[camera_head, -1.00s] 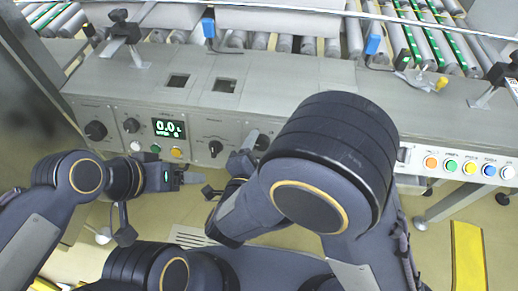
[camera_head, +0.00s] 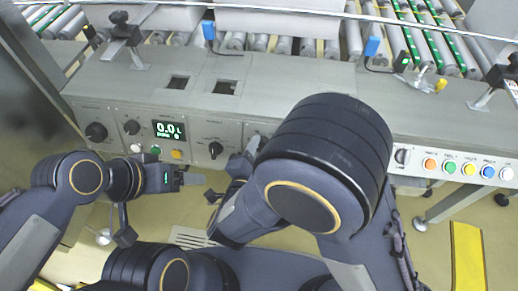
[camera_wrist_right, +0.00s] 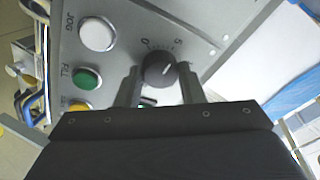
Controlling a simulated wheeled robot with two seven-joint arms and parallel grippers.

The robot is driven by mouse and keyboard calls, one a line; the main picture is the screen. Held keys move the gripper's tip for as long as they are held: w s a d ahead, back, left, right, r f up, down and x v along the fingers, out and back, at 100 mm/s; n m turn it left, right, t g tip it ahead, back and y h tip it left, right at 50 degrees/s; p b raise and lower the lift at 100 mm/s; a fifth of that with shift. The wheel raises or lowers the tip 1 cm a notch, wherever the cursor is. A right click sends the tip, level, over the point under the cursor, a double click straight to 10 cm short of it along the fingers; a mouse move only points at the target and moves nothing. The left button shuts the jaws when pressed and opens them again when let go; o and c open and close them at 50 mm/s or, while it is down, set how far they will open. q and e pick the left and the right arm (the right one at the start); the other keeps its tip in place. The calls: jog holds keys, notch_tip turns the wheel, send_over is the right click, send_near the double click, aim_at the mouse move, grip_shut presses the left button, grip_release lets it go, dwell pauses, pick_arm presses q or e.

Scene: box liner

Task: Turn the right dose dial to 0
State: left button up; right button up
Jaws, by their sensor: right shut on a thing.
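The right dose dial (camera_wrist_right: 160,70) is a round black knob with a white pointer line. It sits between the fingers of my right gripper (camera_wrist_right: 159,84) in the right wrist view, and the gripper is shut on it. The pointer line slants up and right, between the printed 0 and 5. In the head view my right gripper (camera_head: 252,147) is against the panel front, and the arm hides most of the dial. My left gripper (camera_head: 190,179) hangs in front of the panel, away from it; its finger gap cannot be made out.
White (camera_wrist_right: 97,34) and green (camera_wrist_right: 86,79) buttons lie beside the dial. The left station's display (camera_head: 168,129) reads 0.0 L. Another black knob (camera_head: 215,149) is left of my right gripper. Coloured buttons (camera_head: 449,167) line the right panel; rollers run behind.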

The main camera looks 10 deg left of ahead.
jog(key=n+y+p, duration=0.1)
jog(key=n+p, duration=0.1)
jog(key=n, duration=0.4)
jog(key=shift+d+n, duration=0.1)
jog(key=shift+n, duration=0.3)
pick_arm(q)
notch_tip(320, 180, up, 5)
jog(key=shift+f+p, duration=0.2)
jog(key=shift+p, duration=1)
pick_arm(e)
jog(key=n+y, duration=0.1)
jog(key=n, duration=0.4)
jog(key=shift+d+n, duration=0.1)
jog(key=shift+n, duration=0.2)
jog(key=o, duration=1)
